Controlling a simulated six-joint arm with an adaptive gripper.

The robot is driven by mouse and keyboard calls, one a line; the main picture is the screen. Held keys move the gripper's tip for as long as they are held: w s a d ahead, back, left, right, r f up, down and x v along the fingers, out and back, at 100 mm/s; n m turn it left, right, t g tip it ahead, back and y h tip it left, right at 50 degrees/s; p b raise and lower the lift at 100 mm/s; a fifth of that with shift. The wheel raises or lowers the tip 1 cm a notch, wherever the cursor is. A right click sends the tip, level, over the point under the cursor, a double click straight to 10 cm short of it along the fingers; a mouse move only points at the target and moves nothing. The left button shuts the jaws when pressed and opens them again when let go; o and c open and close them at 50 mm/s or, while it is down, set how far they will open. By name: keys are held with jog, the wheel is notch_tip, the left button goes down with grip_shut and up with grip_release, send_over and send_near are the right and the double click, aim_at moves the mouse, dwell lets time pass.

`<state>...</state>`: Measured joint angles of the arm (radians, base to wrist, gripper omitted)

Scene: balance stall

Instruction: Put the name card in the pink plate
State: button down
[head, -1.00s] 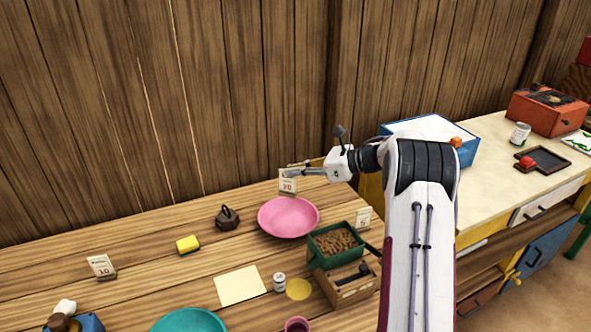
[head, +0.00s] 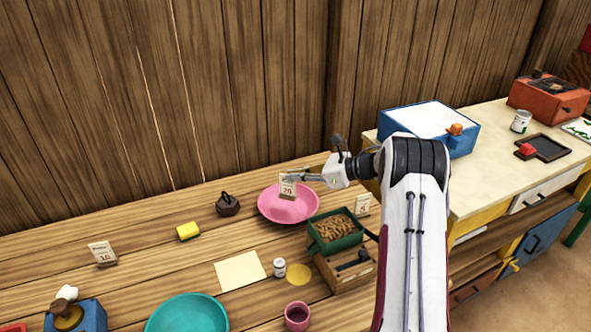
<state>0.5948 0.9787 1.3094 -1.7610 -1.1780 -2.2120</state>
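A small white name card (head: 288,188) with a dark number and a brown base is at the tips of my gripper (head: 294,178). My gripper comes in from the right and looks closed on the card. The card is upright and shows in front of the pink plate (head: 267,208). Whether its base touches the plate or hangs just above it I cannot tell. The pink plate lies on the wooden table near the back wall. Two similar cards stand elsewhere: one at the left (head: 102,253), one right of the plate (head: 362,205).
A green box of brown pieces (head: 335,232) and a wooden box (head: 347,275) stand close to the plate's right front. A dark weight (head: 228,205) and a yellow sponge (head: 188,231) lie to its left. A teal plate (head: 188,318) and a maroon cup (head: 297,316) are nearer the front.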

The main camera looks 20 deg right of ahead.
aim_at(295, 197)
jog(key=shift+f, duration=1.85)
jog(key=c, duration=2.2)
grip_release()
jog(key=shift+r, duration=3.45)
